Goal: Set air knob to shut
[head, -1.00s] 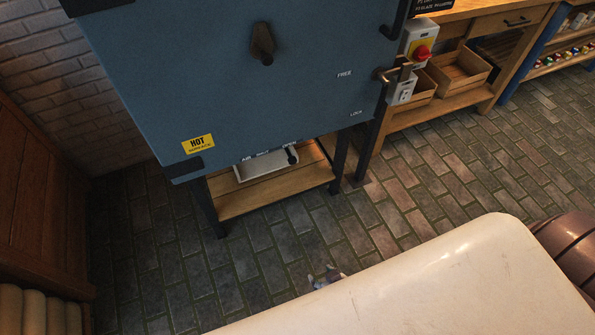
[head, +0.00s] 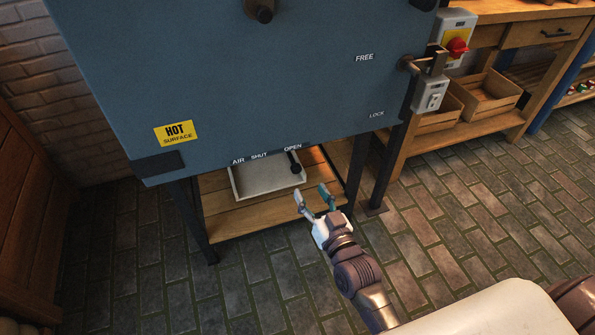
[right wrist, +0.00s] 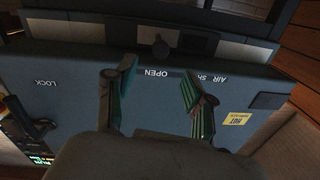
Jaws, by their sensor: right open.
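The black air knob (head: 295,168) sits under the lower edge of the blue kiln (head: 270,80), at the word OPEN, right of the words AIR and SHUT. In the right wrist view the dark knob (right wrist: 160,46) shows beyond my fingertips, near the OPEN label. My right gripper (head: 314,194) is open and empty, just below and a little right of the knob, apart from it in the head view. Its two green-padded fingers (right wrist: 158,85) are spread with the knob lying between their directions. My left gripper is not in view.
A pale tray (head: 265,182) stands on the wooden shelf (head: 240,217) under the kiln, behind the knob. A kiln leg (head: 357,170) stands right of my gripper. A red switch box (head: 457,42) and wooden bins (head: 485,95) are at right. The brick floor in front is clear.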

